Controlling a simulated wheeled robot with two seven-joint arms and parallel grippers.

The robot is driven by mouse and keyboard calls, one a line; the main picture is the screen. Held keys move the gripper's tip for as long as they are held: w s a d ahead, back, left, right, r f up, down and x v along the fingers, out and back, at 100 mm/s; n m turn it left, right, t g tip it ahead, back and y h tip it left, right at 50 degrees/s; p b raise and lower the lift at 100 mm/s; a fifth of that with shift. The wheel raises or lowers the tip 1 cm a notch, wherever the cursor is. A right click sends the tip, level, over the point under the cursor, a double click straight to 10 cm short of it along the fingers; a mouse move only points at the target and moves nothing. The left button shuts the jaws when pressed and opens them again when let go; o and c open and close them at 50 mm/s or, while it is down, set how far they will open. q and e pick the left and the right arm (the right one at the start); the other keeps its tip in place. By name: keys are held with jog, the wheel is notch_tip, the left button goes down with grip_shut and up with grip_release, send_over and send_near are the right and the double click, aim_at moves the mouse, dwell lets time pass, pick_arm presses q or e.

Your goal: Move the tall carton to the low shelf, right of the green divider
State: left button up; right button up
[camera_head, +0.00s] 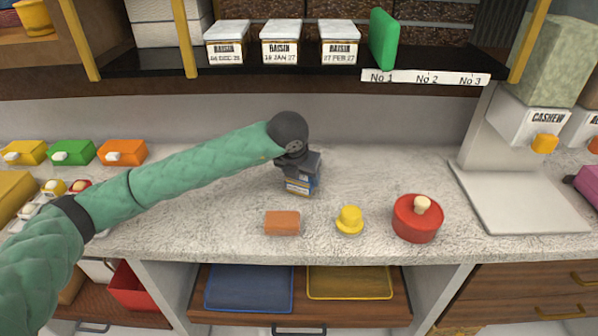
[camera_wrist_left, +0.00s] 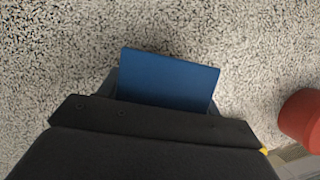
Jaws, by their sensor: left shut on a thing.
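The tall carton (camera_head: 299,186) stands on the speckled counter near its middle, with a blue and white label visible low on it. My left gripper (camera_head: 301,170) is shut on it from above and hides its upper part in the head view. In the left wrist view the carton's blue top (camera_wrist_left: 168,80) shows between the fingers. The green divider (camera_head: 383,40) stands upright on the low dark shelf (camera_head: 150,64) at the back. The shelf stretch to its right is bare along the front, above labels No 1, No 2 and No 3. My right gripper is not in view.
Three raisin boxes (camera_head: 281,43) stand on the shelf left of the divider. A brown block (camera_head: 282,223), a yellow knob-like piece (camera_head: 350,220) and a red round container (camera_head: 417,218) lie in front. A yellow post (camera_head: 528,42) bounds the shelf at right. A cashew dispenser (camera_head: 530,120) stands at right.

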pick_arm(q)
jog(key=shift+w+a+f, duration=0.2)
jog(key=o, duration=1)
jog(key=shift+w+a, duration=0.1)
jog(key=shift+a, duration=0.05)
jog(key=shift+o, duration=0.7)
jog(key=shift+d+r, duration=0.1)
jog(key=shift+d, duration=0.1)
jog(key=shift+a+r, duration=0.1)
